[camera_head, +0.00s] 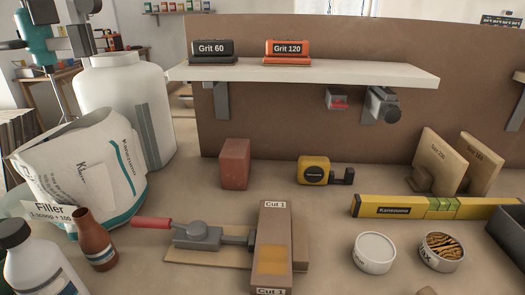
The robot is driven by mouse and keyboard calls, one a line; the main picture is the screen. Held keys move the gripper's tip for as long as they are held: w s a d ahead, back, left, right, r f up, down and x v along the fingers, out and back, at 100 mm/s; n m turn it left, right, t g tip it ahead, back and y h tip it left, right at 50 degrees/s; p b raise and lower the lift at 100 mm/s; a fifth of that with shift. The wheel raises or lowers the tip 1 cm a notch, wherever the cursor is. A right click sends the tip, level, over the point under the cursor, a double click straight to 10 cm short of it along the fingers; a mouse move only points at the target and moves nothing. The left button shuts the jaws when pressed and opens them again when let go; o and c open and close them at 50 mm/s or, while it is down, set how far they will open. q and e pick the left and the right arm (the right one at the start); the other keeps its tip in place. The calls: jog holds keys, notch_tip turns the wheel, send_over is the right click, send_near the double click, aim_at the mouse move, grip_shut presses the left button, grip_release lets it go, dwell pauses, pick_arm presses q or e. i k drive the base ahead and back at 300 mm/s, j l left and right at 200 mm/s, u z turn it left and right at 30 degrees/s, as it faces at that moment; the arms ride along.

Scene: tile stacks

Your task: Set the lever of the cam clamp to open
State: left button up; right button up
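The cam clamp (198,236) is a grey metal body on a flat wooden board (188,258) at the lower middle left. Its lever has a red grip (151,223) that points left and lies low, roughly in line with the body. The clamp's grey front end (237,236) reaches right to a brown block (273,232) marked "Cut 1". I cannot tell whether it presses on the block or stands just clear. Neither of my grippers shows in the head view.
A filler bag (75,170), a brown bottle (96,240) and a white bottle (38,265) stand left of the lever. A red-brown block (235,164) and a yellow tape measure (314,170) lie behind. A spirit level (415,207) and tins (374,253) are right. A shelf (300,71) overhangs the back.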

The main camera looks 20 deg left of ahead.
aim_at(197, 231)
jog(key=u, duration=1.3)
jog(key=k+j+z, duration=0.15)
jog(key=z, duration=0.15)
jog(key=k+z, duration=0.35)
jog(key=i+j, duration=0.05)
